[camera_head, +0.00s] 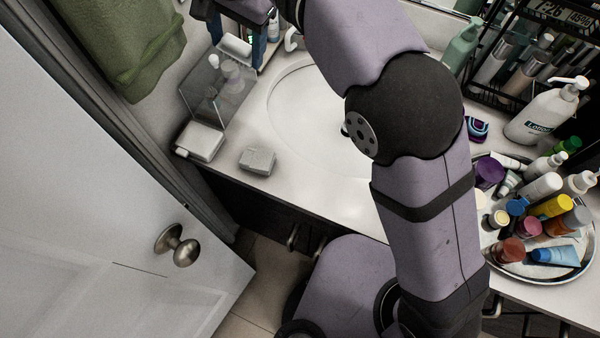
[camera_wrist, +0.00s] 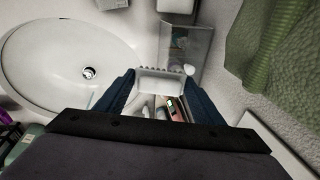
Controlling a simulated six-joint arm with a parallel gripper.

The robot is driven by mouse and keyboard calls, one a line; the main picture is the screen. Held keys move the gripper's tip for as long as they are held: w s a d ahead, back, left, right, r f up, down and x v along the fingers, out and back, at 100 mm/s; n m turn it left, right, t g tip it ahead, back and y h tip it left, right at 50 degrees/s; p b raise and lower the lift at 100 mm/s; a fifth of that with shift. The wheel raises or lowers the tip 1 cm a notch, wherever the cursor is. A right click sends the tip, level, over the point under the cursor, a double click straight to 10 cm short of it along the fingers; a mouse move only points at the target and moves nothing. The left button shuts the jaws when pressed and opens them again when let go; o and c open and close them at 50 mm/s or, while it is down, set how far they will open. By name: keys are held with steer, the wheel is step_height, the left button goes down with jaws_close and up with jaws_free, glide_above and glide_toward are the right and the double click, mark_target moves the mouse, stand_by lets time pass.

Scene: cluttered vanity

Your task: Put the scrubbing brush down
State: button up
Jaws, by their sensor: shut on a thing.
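The scrubbing brush (camera_head: 235,46) is a white block with short bristle tufts along one edge. It also shows in the wrist view (camera_wrist: 160,83), between the two dark blue fingers. My gripper (camera_wrist: 161,88) is shut on it, one finger on each side. In the head view my gripper (camera_head: 238,42) is at the top, left of the sink, and my arm hides part of it. I cannot tell whether the brush touches anything below it.
The sink (camera_head: 285,100) is right of the brush. A clear panel (camera_head: 205,95), a white box (camera_head: 200,142) and a grey block (camera_head: 258,161) stand on the left counter. A crowded round tray (camera_head: 577,275) is at right. A green towel (camera_head: 120,45) hangs at upper left.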

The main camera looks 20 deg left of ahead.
steer(key=s+d+f, duration=0.2)
steer(key=s+d, duration=0.1)
steer(key=d, duration=0.3)
steer(key=s+d+f+h, duration=0.1)
steer(key=s+d+f, duration=0.2)
steer(key=d, duration=0.3)
steer(key=s+d+f+n+g+h, duration=0.1)
steer(key=s+d+f, duration=0.2)
steer(key=s+d, duration=0.2)
steer(key=shift+d, duration=0.5)
steer(key=shift+s+f, duration=0.1)
steer(key=shift+f, duration=4.85)
steer(key=shift+f, duration=0.15)
steer(key=o, duration=1.1)
steer(key=shift+c, duration=0.2)
